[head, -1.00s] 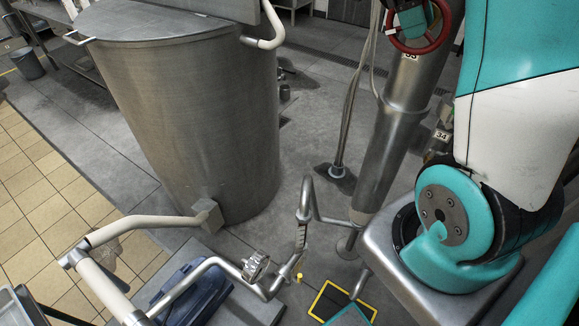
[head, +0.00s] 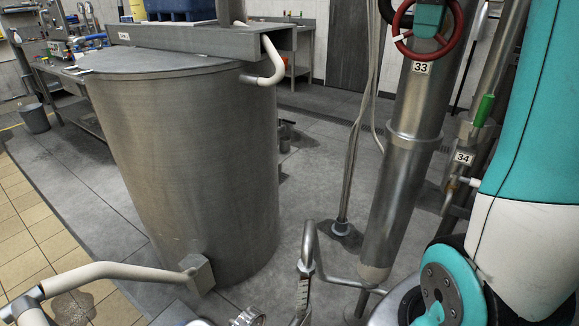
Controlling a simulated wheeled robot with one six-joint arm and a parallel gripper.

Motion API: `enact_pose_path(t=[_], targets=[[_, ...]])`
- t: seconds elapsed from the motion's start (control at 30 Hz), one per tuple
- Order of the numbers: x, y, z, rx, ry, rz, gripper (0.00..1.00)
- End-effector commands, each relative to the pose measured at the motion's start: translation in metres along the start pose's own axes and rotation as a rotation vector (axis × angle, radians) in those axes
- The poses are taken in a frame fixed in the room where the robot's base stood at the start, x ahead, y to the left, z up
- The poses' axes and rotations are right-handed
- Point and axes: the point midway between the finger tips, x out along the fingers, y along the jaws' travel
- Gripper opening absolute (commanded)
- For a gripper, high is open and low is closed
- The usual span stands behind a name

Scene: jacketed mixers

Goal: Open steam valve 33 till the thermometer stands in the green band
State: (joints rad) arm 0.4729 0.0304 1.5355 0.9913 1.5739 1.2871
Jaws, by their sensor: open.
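The steam valve's red handwheel (head: 420,59) is at the top of the head view, partly cut off by the frame. It sits in front of an upright steel pipe, around a teal part. The label 33 (head: 421,68) is just below it. A narrow upright piece with a marked scale (head: 303,288) at the bottom centre may be the thermometer; its reading and any green band cannot be made out. My teal and white arm rises along the right edge. My gripper is out of view, so its place relative to the wheel does not show.
A large steel vessel (head: 190,170) stands left of centre. A pale pipe (head: 110,270) crosses low in front. A round dial (head: 249,317) is cut off at the bottom edge. Valve 34 (head: 464,157), with a green handle (head: 485,110), is right of the pipe. Grey floor is open behind.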

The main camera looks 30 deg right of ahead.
Motion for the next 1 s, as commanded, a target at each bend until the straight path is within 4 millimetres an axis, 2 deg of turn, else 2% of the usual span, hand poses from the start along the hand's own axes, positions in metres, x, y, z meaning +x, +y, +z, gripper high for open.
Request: enact_pose_path(t=[0.03,0.27,0.7,1.0], targets=[[-0.016,0.0,0.001,-0.002,0.002,0.0,0.47],[-0.046,0.0,0.001,-0.002,0.003,0.001,0.47],[-0.124,0.0,0.001,-0.002,0.004,0.001,0.47],[-0.17,0.0,0.001,-0.002,0.004,0.001,0.47]])
